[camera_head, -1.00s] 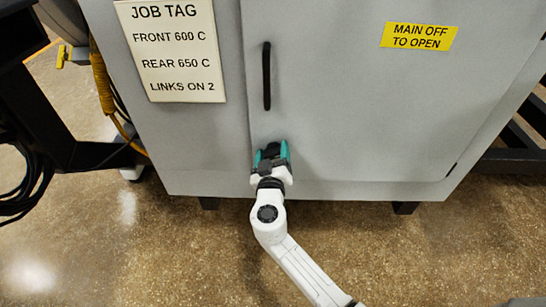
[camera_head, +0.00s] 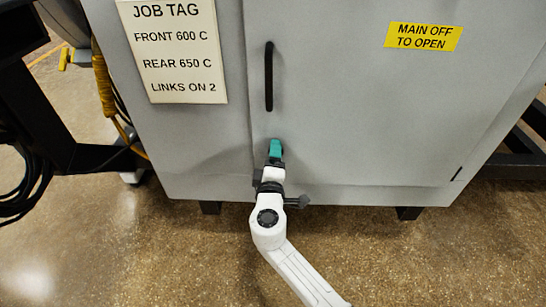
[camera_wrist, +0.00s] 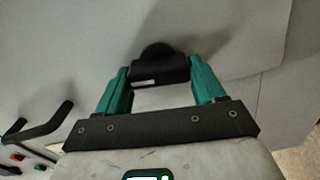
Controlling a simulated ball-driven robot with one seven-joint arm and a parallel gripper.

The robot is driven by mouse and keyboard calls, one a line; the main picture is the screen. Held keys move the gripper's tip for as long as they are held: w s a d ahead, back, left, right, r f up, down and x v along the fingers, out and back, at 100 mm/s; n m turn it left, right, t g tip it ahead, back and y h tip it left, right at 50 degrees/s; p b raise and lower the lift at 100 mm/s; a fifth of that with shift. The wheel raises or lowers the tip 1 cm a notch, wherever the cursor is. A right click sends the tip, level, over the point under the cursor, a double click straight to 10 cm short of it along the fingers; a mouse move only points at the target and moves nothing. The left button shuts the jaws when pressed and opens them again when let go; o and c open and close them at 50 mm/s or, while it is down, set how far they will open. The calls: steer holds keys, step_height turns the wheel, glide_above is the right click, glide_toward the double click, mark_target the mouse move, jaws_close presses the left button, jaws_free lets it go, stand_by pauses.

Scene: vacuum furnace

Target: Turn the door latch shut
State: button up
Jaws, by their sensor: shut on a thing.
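The door latch (camera_wrist: 158,66) is a small black piece with a rounded hub on the grey door (camera_head: 370,110). In the wrist view it sits between the teal fingertips of my gripper (camera_wrist: 160,75), which is shut on it. In the head view my gripper (camera_head: 275,148) is at the lower left part of the door, below the black door handle (camera_head: 269,76). It is seen edge-on there, with one teal finger showing, and it hides the latch. The door looks closed against the cabinet.
A job tag (camera_head: 173,50) is on the panel left of the door. A yellow sign (camera_head: 423,36) is at the door's upper right. A dark frame with cables (camera_head: 45,110) stands at left. In the wrist view a black handle (camera_wrist: 38,130) and small coloured buttons show at lower left.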

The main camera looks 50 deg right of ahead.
steer(key=shift+f+n, duration=0.1)
steer(key=shift+n, duration=1)
steer(key=shift+a, duration=0.1)
steer(key=o, duration=1)
steer(key=shift+c, duration=0.2)
steer(key=p+v, duration=0.2)
steer(key=v, duration=0.8)
steer(key=shift+s+a, duration=0.25)
